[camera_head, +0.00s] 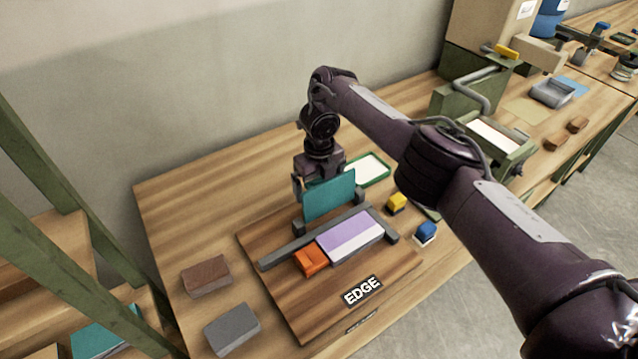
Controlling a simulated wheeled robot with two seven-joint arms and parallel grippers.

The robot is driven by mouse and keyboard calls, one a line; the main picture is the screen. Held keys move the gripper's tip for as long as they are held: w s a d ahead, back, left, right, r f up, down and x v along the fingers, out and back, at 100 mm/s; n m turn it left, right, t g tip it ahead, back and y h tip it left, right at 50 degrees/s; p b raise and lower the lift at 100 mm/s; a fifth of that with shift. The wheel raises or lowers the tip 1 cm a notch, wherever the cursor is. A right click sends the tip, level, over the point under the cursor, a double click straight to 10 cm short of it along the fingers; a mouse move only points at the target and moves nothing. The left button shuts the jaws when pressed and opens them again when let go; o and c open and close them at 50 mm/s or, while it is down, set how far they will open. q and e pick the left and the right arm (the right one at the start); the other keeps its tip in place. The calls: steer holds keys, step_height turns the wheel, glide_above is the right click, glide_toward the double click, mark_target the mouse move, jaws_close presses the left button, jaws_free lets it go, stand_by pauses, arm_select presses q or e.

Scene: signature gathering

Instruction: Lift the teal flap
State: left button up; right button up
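The teal flap (329,199) stands nearly upright at the back of the wooden board (330,312), tilted a little. My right gripper (314,178) points down directly behind the flap and seems to touch it or come very close. The flap hides most of its fingers, so I cannot tell whether they are open or shut. In front of the flap, a purple and white block (352,237) lies against a grey bar, with an orange block (310,261) at its left end. My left gripper is not in view.
A brown block (206,276) and a grey block (232,328) lie left of the board. A green-rimmed tray (368,169) lies behind it; yellow (397,202) and blue (426,231) stamp-like pieces stand at its right. A green press (484,120) stands farther right. The back-left table is clear.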

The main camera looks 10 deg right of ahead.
step_height(320, 180, up, 7)
steer(key=p, duration=0.5)
steer(key=shift+p, duration=0.35)
steer(key=shift+f, duration=0.1)
